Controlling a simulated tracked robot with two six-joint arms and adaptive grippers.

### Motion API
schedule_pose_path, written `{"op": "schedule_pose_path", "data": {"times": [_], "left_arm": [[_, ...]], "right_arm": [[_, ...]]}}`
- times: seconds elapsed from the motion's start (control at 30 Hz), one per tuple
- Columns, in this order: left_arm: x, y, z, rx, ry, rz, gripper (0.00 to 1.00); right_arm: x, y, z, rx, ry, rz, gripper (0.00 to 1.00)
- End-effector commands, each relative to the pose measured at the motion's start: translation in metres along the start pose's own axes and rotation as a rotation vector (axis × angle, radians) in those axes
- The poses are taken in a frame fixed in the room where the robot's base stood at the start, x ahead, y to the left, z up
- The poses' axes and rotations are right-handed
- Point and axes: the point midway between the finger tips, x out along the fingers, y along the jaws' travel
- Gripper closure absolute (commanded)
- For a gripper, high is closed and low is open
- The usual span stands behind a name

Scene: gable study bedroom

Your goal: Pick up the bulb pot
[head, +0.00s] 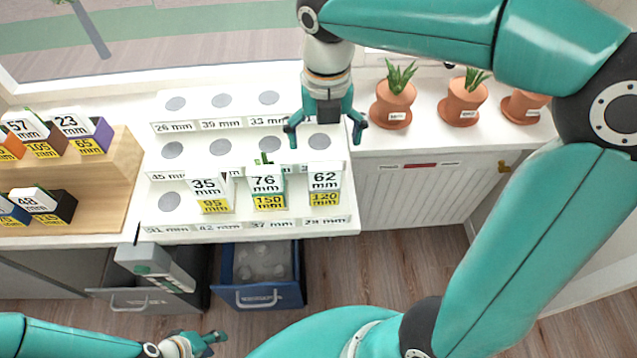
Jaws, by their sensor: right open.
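Three terracotta pots with small white labels stand in a row on the white counter at the right: the left pot (391,106), the middle pot (461,104) and the right pot (519,107). Green shoots show in the left and middle pots; the top of the right pot is partly hidden by my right arm. I cannot read the labels. My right gripper (324,140) is open and empty, pointing down over the right side of the stepped white rack, left of the left pot. My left gripper (210,344) is low at the bottom edge; its finger opening is unclear.
The stepped white rack (178,236) has round grey spots, size labels and several numbered boxes (268,191). A small green tip shows behind the middle box. A wooden stand (115,190) with more boxes is at left. A blue open drawer (262,297) and grey drawer (135,301) jut out below.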

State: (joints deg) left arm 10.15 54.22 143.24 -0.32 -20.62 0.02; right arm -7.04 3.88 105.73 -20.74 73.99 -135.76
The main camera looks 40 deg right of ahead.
Motion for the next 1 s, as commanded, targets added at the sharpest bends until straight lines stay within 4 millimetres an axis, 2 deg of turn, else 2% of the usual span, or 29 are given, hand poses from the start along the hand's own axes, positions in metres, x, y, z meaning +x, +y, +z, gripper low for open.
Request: {"op": "schedule_pose_path", "data": {"times": [0.1,0.3,0.57,0.83,1.0], "left_arm": [[0.001,0.000,-0.001,0.001,0.001,0.000,0.60],[0.002,0.000,-0.001,0.001,0.001,0.000,0.60],[0.000,0.000,-0.001,0.001,0.001,0.000,0.60],[-0.004,0.002,-0.001,0.001,0.001,0.000,0.60],[-0.004,0.002,-0.001,0.001,0.001,0.000,0.60]], "right_arm": [[0.028,-0.004,-0.001,0.008,0.004,-0.004,0.02],[0.060,-0.005,-0.001,0.013,0.003,-0.002,0.02],[0.076,-0.005,-0.001,0.012,0.003,-0.003,0.02],[0.113,-0.002,0.000,0.014,0.004,-0.003,0.02],[0.121,-0.002,0.000,0.015,0.000,0.000,0.02]]}}
